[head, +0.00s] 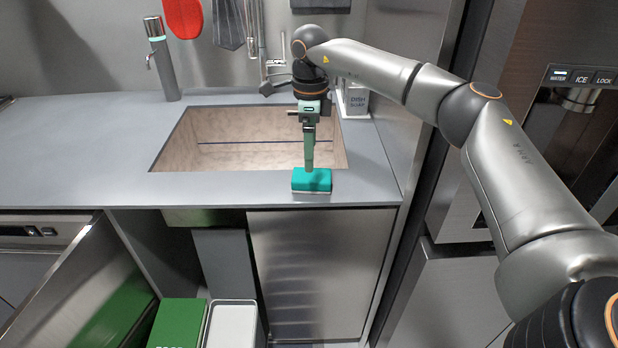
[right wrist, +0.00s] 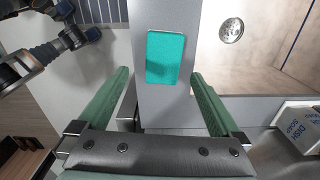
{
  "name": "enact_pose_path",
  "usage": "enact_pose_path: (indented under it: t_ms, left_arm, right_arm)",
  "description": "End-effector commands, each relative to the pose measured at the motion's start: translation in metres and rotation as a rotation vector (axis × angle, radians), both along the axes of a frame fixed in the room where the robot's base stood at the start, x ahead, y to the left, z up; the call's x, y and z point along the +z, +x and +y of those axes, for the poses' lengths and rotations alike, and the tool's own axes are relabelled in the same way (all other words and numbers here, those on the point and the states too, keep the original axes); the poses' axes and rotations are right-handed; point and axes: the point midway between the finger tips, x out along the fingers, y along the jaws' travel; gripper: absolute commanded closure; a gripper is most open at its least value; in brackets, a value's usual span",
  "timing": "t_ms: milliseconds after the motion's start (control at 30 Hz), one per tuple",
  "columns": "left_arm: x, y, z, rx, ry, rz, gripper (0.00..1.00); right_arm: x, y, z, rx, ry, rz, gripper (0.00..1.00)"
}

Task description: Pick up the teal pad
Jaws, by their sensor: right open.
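The teal pad (head: 312,181) lies on the front strip of the grey counter, just in front of the sink. My right gripper (head: 309,166) points down above it and hides a little of its back edge in the head view. In the right wrist view the pad (right wrist: 168,57) shows between and beyond the two green fingers of the gripper (right wrist: 159,75). The fingers are spread and empty, and I see no contact with the pad. My left gripper is not in view.
The sink (head: 215,150) opens behind the pad. A dish soap box (head: 356,100) stands at its back right, and a tap (head: 160,60) at back left. The left counter (head: 70,150) is clear. Below, a cabinet door (head: 75,290) hangs open beside green and white bins.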

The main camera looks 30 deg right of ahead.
Motion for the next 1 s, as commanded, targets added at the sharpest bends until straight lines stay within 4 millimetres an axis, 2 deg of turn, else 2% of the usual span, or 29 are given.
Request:
enact_pose_path:
  t_ms: [100,333,600,900,1000]
  left_arm:
    - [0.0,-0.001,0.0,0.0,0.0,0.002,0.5]
    - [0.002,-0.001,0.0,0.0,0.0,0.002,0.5]
    - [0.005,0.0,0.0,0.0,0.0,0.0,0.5]
    - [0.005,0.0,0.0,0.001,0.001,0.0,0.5]
    - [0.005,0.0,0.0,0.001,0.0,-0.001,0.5]
  right_arm:
    - [-0.018,0.0,0.0,0.0,0.0,0.002,0.0]
    - [-0.036,0.001,0.0,0.0,0.002,0.002,0.0]
    - [-0.074,0.004,-0.003,0.002,0.002,0.001,0.0]
    - [-0.079,0.004,-0.003,0.002,0.002,-0.002,0.0]
    - [-0.079,0.004,-0.002,0.002,0.002,-0.002,0.1]
